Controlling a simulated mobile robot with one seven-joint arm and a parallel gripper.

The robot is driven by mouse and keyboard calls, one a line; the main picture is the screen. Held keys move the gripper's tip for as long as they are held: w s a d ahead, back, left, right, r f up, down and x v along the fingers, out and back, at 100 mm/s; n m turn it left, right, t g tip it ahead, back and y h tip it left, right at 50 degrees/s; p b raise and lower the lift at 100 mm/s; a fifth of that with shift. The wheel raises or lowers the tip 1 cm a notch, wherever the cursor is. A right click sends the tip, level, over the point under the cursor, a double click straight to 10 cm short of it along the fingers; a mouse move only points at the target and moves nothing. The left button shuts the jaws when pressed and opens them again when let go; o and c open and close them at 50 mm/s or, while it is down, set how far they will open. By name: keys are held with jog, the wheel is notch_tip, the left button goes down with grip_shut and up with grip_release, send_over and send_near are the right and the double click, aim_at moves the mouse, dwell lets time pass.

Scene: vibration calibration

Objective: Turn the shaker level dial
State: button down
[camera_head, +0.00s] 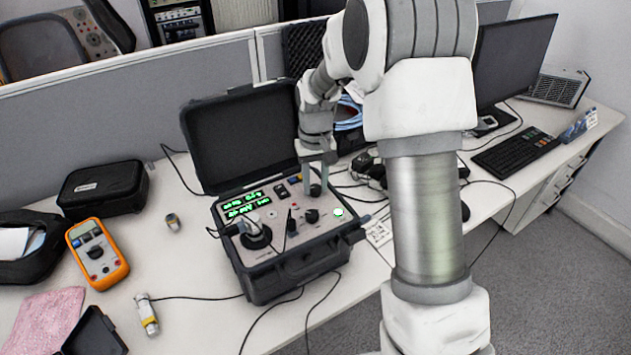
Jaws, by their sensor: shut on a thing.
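The shaker calibrator is an open black case (290,272) on the desk, its lid raised at the back. Its grey panel has a green lit display (246,204), a round shaker mount (256,236) with a cabled sensor on it, and several black knobs. My gripper (316,178) reaches down from above at the panel's back right. Its fingers are shut on a black dial (315,190), which they partly hide. Another black knob (312,216) sits in front of it, clear of the fingers. The dial's markings are too small to read.
An orange multimeter (97,254), a black pouch (103,187) and a small cylindrical device (147,315) lie left of the case. Cables run across the desk around it. A keyboard (515,153) and monitor (512,60) stand at right. A grey partition (150,85) is behind.

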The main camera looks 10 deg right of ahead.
jog(key=m, duration=0.3)
jog(key=shift+m+p, duration=0.3)
jog(key=shift+m, duration=0.1)
jog(key=m+p, duration=0.1)
jog(key=m, duration=0.2)
jog(key=shift+m, duration=0.3)
jog(key=m+p, duration=0.1)
jog(key=m, duration=0.2)
jog(key=shift+r, duration=0.1)
jog(key=shift+m+p, duration=0.45)
jog(key=shift+m, duration=1.25)
jog(key=c, duration=0.5)
grip_release()
